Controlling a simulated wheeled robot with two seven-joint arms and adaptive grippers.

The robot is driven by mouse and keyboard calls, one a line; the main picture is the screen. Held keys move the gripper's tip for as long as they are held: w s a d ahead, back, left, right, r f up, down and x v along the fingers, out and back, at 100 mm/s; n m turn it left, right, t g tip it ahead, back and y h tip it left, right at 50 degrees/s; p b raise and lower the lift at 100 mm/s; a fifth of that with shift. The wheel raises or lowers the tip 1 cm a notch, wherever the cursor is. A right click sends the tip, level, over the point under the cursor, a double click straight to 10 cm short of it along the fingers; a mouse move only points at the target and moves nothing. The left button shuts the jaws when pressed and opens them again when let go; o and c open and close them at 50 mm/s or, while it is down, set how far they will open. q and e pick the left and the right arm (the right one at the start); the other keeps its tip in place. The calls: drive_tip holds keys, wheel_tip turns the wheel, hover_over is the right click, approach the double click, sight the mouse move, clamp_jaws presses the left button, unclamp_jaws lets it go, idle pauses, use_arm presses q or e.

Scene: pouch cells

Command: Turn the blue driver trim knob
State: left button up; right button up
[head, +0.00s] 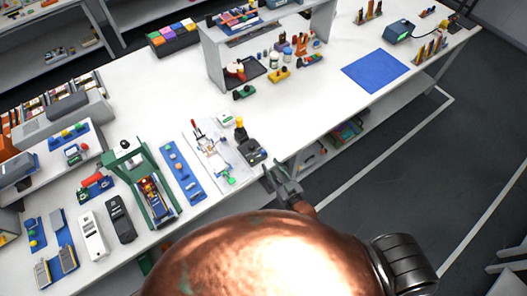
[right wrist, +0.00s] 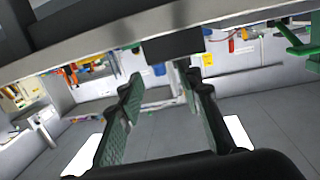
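A small black device (head: 250,151) stands near the front edge of the white table in the head view, with a yellow-topped part (head: 239,124) behind it. Small bluish details show on the device, but I cannot tell which of them is the blue driver trim knob. My right gripper (head: 275,173) is at the table's front edge, just right of and in front of the device, apparently apart from it. The right wrist view shows its two green-padded fingers (right wrist: 162,82) spread apart with nothing between them. My left gripper is not in view.
Left of the device lie a white board with tools (head: 219,160), a blue strip (head: 183,173) and a green-framed press (head: 145,180). A blue mat (head: 376,70) lies at the right. In the right wrist view a pale slab edge runs above the fingers.

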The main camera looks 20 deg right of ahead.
sight(264, 153)
drive_tip(key=shift+t, duration=0.6)
drive_tip(key=x, duration=0.8)
drive_tip(key=shift+w+d+r, duration=0.1)
drive_tip(key=shift+w+r, duration=0.15)
drive_tip(key=shift+r, duration=0.1)
drive_tip(key=shift+c, duration=0.5)
clamp_jaws()
